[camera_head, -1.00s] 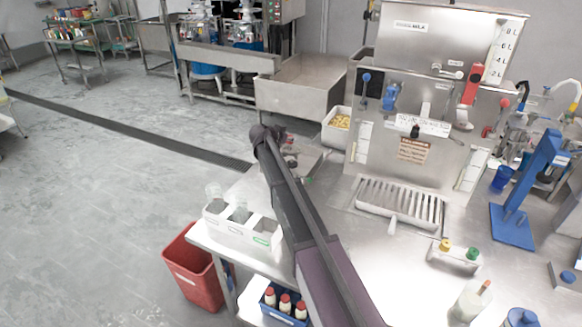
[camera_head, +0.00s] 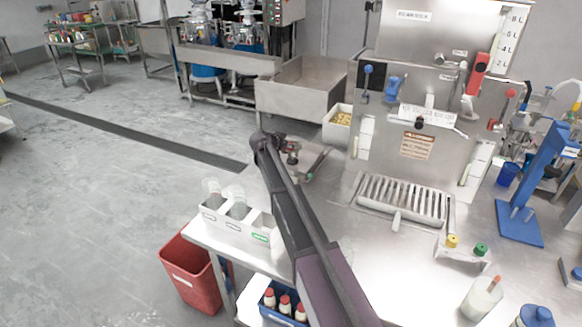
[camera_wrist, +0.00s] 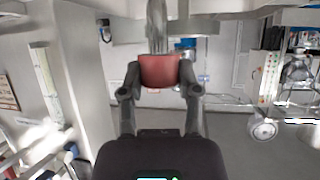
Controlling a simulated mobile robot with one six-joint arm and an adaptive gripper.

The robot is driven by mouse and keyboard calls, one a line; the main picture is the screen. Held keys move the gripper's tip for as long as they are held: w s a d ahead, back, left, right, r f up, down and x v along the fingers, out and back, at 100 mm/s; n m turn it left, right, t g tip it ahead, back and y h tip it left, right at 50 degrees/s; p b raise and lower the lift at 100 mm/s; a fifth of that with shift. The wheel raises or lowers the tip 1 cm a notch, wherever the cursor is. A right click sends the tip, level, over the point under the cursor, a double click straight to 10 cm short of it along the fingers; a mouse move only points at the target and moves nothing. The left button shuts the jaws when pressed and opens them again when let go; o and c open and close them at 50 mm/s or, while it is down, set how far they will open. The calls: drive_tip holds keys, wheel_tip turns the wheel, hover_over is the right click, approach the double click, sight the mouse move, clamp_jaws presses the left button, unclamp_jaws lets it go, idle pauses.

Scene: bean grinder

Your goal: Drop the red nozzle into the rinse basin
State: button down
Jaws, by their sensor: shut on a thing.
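In the wrist view my gripper (camera_wrist: 160,72) is shut on the red nozzle (camera_wrist: 160,69), with a finger on each side of it. A pale, upright shape shows just beyond the nozzle; I cannot tell whether it touches. In the head view my arm reaches away over the left part of the steel counter. Its end (camera_head: 288,152) is small and partly hidden by the wrist, so the nozzle is not clear there. A large steel basin (camera_head: 298,92), likely the rinse basin, stands beyond the counter, behind my arm's end.
A steel dispenser (camera_head: 417,125) with a red lever (camera_head: 477,72) and a slotted drip tray (camera_head: 402,198) stands right of my arm. A white bottle holder (camera_head: 232,225) sits at the counter's left edge above a red bin (camera_head: 192,272).

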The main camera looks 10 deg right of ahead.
drive_tip(key=shift+f, duration=0.45)
drive_tip(key=shift+c, duration=1.1)
unclamp_jaws()
drive_tip(key=shift+r, duration=0.1)
